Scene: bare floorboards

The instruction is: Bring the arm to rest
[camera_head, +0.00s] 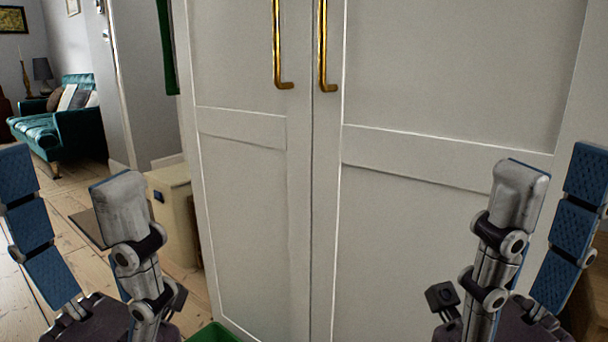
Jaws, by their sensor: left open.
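My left gripper (67,180) is at the lower left of the head view, its fingers pointing up and spread wide apart with nothing between them. My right gripper (554,176) is at the lower right, also pointing up, with its fingers apart and empty. Both grippers appear in front of a tall pale grey cabinet (240,170) and touch nothing that I can see. Most of both arms is out of the frame.
The cabinet's two doors are shut, with brass handles (322,50) at the top. A cream box (176,210) stands left of it. A green object (213,334) shows at the bottom edge.

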